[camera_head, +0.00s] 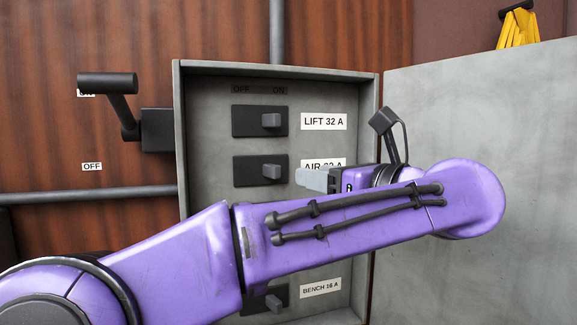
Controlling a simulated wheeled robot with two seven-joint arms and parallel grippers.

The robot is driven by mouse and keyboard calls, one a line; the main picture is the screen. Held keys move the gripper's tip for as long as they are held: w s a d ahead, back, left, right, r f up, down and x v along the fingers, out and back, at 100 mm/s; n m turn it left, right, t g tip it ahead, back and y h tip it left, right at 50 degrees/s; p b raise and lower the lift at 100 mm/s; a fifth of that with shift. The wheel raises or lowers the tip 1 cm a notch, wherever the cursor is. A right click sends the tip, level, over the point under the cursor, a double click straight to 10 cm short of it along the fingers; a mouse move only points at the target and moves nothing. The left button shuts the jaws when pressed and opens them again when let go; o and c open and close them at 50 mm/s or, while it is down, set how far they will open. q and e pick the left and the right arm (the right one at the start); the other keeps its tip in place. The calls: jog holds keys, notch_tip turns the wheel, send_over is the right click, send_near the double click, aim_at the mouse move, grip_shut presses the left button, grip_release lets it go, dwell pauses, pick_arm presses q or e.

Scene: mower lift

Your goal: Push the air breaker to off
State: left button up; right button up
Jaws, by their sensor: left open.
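The air breaker (245,171) is a black plate with a grey toggle (271,172), the second one down in the grey breaker box. Its toggle sits at the right side of the plate, under the ON mark. Its label, AIR 32 A (320,163), is partly covered by my gripper. My left gripper (311,180) is just right of the air toggle, its light grey fingers pointing left toward it. A small gap shows between the fingertips and the toggle. The gripper is open and empty. My right gripper is out of view.
The lift breaker (245,121) is above, its toggle also right. My purple left arm crosses the box and hides its middle; the bench breaker (250,303) shows below it. The box door (470,100) stands open at right. A black lever (107,83) is raised at left.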

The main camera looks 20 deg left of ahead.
aim_at(278, 167)
pick_arm(q)
jog(key=p+x, duration=0.1)
jog(key=x, duration=0.2)
jog(key=p+x, duration=0.2)
jog(key=x, duration=0.1)
jog(key=s+p+x, duration=0.1)
jog(key=x, duration=0.2)
jog(key=shift+w+a+r, duration=0.2)
jog(key=shift+a, duration=0.3)
jog(key=shift+w, duration=0.1)
jog(key=shift+s+d, duration=0.2)
jog(key=shift+s, duration=0.1)
grip_shut()
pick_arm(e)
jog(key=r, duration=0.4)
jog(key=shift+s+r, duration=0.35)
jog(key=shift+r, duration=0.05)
